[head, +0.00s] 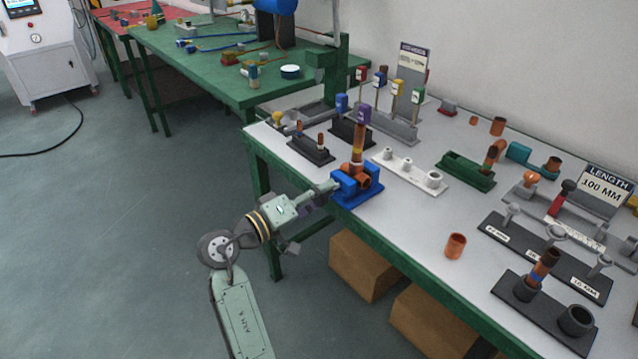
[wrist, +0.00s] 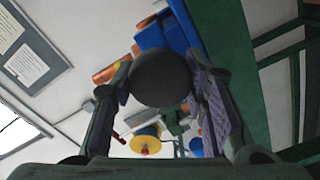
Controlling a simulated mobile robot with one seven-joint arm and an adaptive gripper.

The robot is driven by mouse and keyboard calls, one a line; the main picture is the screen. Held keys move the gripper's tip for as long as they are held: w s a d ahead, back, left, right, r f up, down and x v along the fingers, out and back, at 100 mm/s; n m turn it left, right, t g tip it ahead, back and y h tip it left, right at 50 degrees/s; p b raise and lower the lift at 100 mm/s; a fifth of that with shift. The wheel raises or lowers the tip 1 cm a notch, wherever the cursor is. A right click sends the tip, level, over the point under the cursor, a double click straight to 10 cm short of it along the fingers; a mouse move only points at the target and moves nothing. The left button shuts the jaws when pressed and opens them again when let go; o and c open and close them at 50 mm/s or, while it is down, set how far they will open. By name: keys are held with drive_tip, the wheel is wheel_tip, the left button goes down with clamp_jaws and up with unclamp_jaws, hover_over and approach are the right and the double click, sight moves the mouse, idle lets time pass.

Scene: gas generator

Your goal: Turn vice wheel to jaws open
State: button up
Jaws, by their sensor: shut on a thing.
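The blue vice (head: 352,196) sits at the left front edge of the white-topped bench, with a copper fitting and an upright copper pipe (head: 358,145) in it. My gripper (head: 330,187) reaches the vice from the left, level with its front side. In the wrist view the vice wheel (wrist: 162,77) is a dark round disc between the two fingers of my gripper (wrist: 160,92), which are shut on it. The blue vice body (wrist: 185,28) shows behind the wheel. My arm hides the wheel in the head view, and the jaw gap cannot be made out.
A white block with pegs (head: 408,170) and a dark rack (head: 310,148) stand near the vice. A loose copper piece (head: 455,246) stands near the front edge. Cardboard boxes (head: 362,264) lie under the bench. The floor to the left is open.

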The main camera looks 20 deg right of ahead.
drive_tip(key=shift+n+p, duration=0.75)
drive_tip(key=shift+n, duration=0.25)
drive_tip(key=o, duration=1.2)
drive_tip(key=shift+c, duration=0.2)
drive_tip(key=v, duration=1.2)
